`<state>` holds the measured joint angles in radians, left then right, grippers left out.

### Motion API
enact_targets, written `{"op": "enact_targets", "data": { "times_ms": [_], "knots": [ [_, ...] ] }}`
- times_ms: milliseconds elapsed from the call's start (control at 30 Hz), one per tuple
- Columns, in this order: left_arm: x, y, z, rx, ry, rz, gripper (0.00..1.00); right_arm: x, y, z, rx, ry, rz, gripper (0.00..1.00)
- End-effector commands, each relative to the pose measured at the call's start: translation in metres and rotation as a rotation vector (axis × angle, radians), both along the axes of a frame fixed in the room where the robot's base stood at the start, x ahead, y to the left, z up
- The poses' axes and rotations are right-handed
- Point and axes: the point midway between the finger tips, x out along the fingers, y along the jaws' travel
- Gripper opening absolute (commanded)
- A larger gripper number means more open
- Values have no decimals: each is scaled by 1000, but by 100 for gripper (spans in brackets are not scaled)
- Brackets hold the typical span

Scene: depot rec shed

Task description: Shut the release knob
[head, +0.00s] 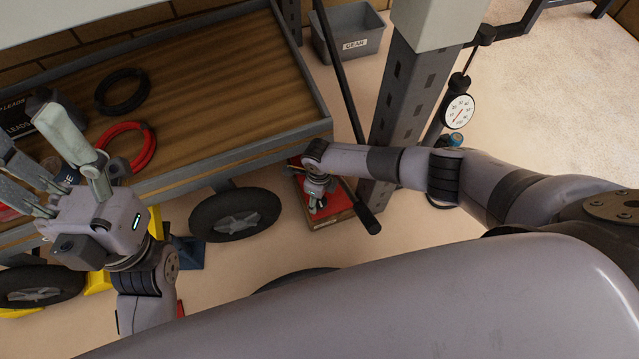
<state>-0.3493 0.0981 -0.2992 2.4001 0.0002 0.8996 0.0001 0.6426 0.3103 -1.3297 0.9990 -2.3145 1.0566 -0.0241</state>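A small blue knob (455,140) sits just below a round white dial gauge (458,111), beside the grey perforated post. I cannot tell for sure that it is the release knob, nor whether it is open or shut. My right arm comes in from the right and passes in front of the post, below the knob. My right gripper (316,203) points down over a red-topped box on the floor, apart from the knob; its fingers are too small to read. My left gripper (25,130) is over the left end of the bench, its fingers spread, with no object visible between them.
The wooden bench (215,75) holds a black coil (122,92) and a red coil (133,148). A long black bar (340,75) slants down between bench and post (405,100). A grey bin (349,32) stands behind. The red-topped box (337,212) and wheels (235,214) are below.

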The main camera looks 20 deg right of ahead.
Motion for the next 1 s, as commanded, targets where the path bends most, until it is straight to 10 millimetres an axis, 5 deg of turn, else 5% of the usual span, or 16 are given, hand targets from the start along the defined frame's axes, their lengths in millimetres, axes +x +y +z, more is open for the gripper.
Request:
{"op": "enact_targets", "data": {
  "times_ms": [500, 1000],
  "knots": [
    [0, 0, 0, 2, 0, -1, 59, 1, -1, 87, -1, -2, 0, 59],
    [0, 0, 0, 2, 0, -1, 59, 0, -1, 99, -1, -1, -1, 59]
  ]
}}
